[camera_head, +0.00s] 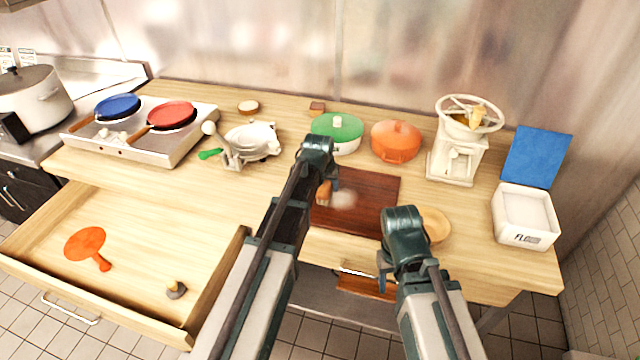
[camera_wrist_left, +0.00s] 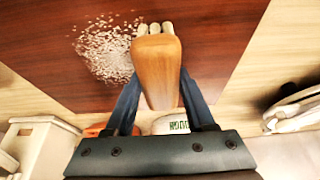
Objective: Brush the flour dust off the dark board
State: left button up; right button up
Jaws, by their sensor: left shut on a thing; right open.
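The dark board (camera_head: 372,190) lies on the wooden counter near its front edge. A pale patch of flour dust (camera_head: 343,199) lies on the board, and it shows as scattered flakes in the left wrist view (camera_wrist_left: 105,48). My left gripper (camera_head: 325,190) is over the board, shut on a brush with an orange-brown wooden handle (camera_wrist_left: 157,72). The brush's pale bristles (camera_wrist_left: 155,28) point at the board, right beside the flour; I cannot tell whether they touch it. My right gripper (camera_head: 384,270) is open and empty, in front of the counter near the board's right side.
A green-lidded pot (camera_head: 337,128), an orange pot (camera_head: 396,142) and a white grinder (camera_head: 458,150) stand behind the board. A round wooden piece (camera_head: 435,224) and a white flour box (camera_head: 525,215) are to its right. An open drawer (camera_head: 130,240) juts out at left.

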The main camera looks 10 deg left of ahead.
pick_arm(q)
jog(key=shift+d, duration=0.7)
jog(key=shift+d, duration=0.1)
jog(key=shift+s+d, duration=0.15)
jog(key=shift+d, duration=1.65)
jog(key=shift+d, duration=0.1)
jog(key=shift+d, duration=1.85)
jog(key=shift+s+d, duration=0.15)
jog(key=shift+d, duration=1.75)
